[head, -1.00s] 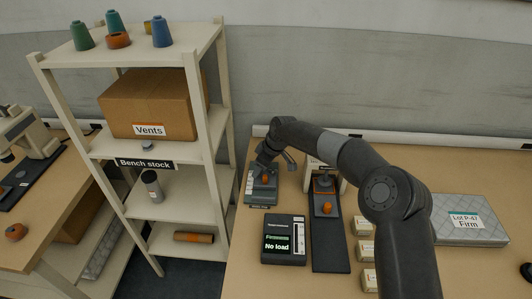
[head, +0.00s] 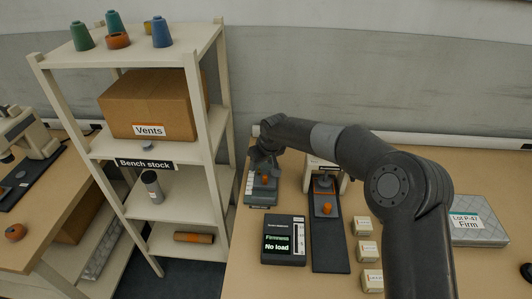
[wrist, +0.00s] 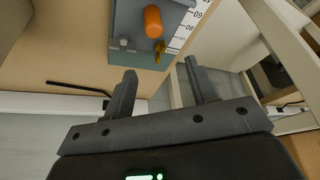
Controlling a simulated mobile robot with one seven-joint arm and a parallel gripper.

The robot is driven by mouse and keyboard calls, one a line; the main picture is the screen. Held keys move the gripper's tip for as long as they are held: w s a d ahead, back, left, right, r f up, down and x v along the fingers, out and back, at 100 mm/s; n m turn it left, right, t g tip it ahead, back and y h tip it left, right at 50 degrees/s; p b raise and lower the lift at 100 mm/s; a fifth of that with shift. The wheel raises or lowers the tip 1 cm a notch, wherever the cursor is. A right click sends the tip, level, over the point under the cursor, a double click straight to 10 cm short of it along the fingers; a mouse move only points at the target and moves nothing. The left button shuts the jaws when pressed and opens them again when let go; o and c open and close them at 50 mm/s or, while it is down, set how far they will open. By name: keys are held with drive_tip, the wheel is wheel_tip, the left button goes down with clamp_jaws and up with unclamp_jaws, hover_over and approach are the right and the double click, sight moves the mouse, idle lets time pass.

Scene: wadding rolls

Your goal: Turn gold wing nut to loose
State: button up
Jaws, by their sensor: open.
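The gold wing nut (wrist: 159,50) shows in the wrist view on a blue-grey device (wrist: 128,18), just beside an orange cylinder (wrist: 152,22). My gripper (wrist: 160,82) is open, its two dark fingers apart and empty. The nut appears between and beyond the fingertips, not touching either. In the head view my gripper (head: 262,162) hangs over the back of the same device (head: 260,200) at the bench's left end. The nut cannot be made out there.
Beside the device stand a display reading "No load" (head: 285,247) and a dark stand with an orange knob (head: 327,240). Several small pale boxes (head: 367,250) lie to the right. A shelf unit (head: 200,120) rises close on the left, and the wall is behind.

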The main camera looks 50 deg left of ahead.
drive_tip(key=v, duration=0.6)
drive_tip(key=shift+r, duration=0.35)
drive_tip(key=shift+d, duration=0.2)
drive_tip(key=w+d+r+m+t+h, duration=0.1)
drive_tip(key=w+d+r+m, duration=0.15)
drive_tip(key=d+r, duration=0.7)
drive_tip(key=w+d+r+m+t+h, duration=0.1)
drive_tip(key=w+d+r+t+h, duration=0.15)
drive_tip(key=d, duration=1.45)
drive_tip(key=w+d+r+m+t+h, duration=0.15)
drive_tip(key=w+d+r, duration=0.3)
drive_tip(key=d, duration=0.95)
drive_tip(key=s+d+m, duration=0.5)
drive_tip(key=s+d, duration=0.4)
drive_tip(key=d, duration=0.4)
drive_tip(key=s+d+m, duration=0.5)
drive_tip(key=s+d, duration=0.5)
drive_tip(key=d, duration=0.4)
drive_tip(key=shift+d+f+m, duration=0.25)
drive_tip(key=shift+d+m, duration=0.1)
drive_tip(key=shift+m, duration=0.05)
drive_tip(key=shift+s, duration=0.1)
